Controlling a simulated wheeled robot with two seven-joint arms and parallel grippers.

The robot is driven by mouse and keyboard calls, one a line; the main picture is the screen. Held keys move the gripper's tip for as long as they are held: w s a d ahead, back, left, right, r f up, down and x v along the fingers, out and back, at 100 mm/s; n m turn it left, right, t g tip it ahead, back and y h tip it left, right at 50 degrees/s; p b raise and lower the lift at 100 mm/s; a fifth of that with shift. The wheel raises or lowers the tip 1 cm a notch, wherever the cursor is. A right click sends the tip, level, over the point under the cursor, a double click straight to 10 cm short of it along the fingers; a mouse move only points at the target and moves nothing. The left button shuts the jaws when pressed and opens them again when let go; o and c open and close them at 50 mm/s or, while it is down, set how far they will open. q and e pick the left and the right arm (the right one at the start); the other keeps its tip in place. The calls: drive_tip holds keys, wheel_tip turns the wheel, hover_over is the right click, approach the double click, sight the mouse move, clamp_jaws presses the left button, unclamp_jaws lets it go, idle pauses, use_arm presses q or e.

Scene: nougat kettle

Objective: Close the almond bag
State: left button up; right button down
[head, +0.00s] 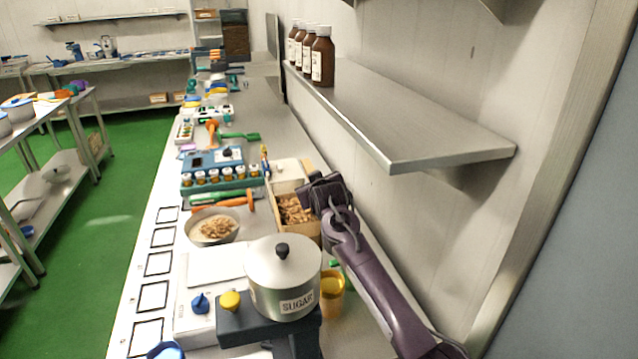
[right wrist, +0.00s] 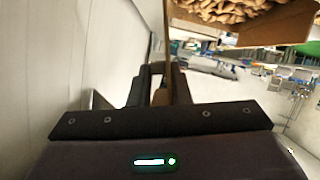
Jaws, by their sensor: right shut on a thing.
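The almond bag (head: 293,208) is a tan open-topped box shape with almonds visible inside. It stands on the counter behind the sugar pot. My right gripper (head: 307,190) is at the bag's right edge. In the right wrist view, my right gripper (right wrist: 160,82) is shut on a thin upright brown panel (right wrist: 168,40), which looks like a flap or wall of the bag. Almonds (right wrist: 222,10) and another brown wall (right wrist: 278,28) show to its right, and the top is open there. My left gripper is not in view.
A steel pot labelled SUGAR (head: 284,280) stands in front of the bag. A bowl of nuts (head: 212,228) is to the left, with an orange-handled tool (head: 222,203) behind it. A steel shelf (head: 400,110) with brown bottles (head: 321,58) overhangs the counter to the right.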

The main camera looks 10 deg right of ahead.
idle(0.4)
drive_tip(key=c, duration=1.4)
unclamp_jaws()
drive_tip(key=shift+s, duration=0.1)
drive_tip(key=shift+b+v, duration=1)
drive_tip(key=shift+v, duration=2.85)
